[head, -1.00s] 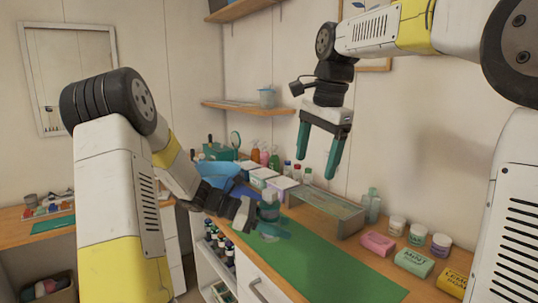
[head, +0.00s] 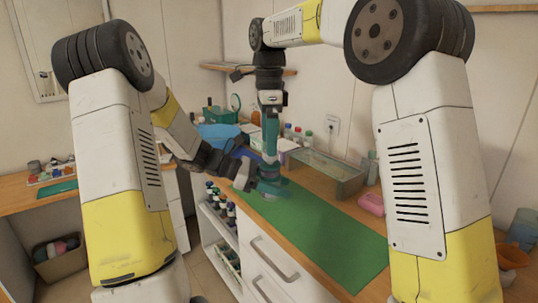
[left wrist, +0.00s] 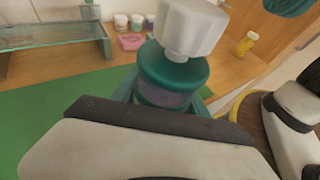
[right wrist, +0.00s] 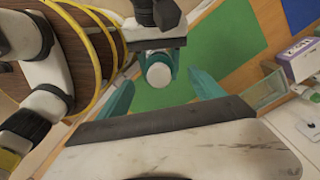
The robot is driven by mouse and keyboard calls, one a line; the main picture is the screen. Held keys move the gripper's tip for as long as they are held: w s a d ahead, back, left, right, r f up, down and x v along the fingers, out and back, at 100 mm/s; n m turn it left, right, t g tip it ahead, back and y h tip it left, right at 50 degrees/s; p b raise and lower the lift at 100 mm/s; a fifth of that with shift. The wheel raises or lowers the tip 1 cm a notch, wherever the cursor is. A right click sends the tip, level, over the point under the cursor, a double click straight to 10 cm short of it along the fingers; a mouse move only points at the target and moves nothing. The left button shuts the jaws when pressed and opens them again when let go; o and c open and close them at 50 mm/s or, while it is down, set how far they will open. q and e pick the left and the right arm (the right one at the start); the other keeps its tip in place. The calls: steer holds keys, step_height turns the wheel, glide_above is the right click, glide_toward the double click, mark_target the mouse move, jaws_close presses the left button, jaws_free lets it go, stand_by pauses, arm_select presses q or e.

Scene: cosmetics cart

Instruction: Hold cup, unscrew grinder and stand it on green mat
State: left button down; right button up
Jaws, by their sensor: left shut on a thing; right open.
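The grinder has a white faceted top (left wrist: 190,28) above a teal collar (left wrist: 172,68). It sits on a dark, see-through cup (left wrist: 160,97), upright. My left gripper (head: 268,187) is shut on the cup, over the far end of the green mat (head: 320,240). Whether the cup touches the mat is hidden. In the right wrist view the white top (right wrist: 158,74) shows from above, between and beyond the open, empty fingers of my right gripper (right wrist: 160,92). In the head view my right gripper (head: 270,150) points down above the grinder, partly covering it.
The near part of the mat is clear. White drawers lie below the front edge.

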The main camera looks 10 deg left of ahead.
step_height(320, 180, down, 6)
steer(key=shift+r, duration=0.15)
steer(key=shift+c, duration=0.5)
steer(key=c, duration=1.5)
steer(key=n, duration=0.6)
steer(key=shift+w+n, duration=0.1)
steer(key=shift+n, duration=0.3)
steer(key=shift+c, duration=0.2)
steer(key=o, duration=1.5)
steer(key=shift+o, duration=0.2)
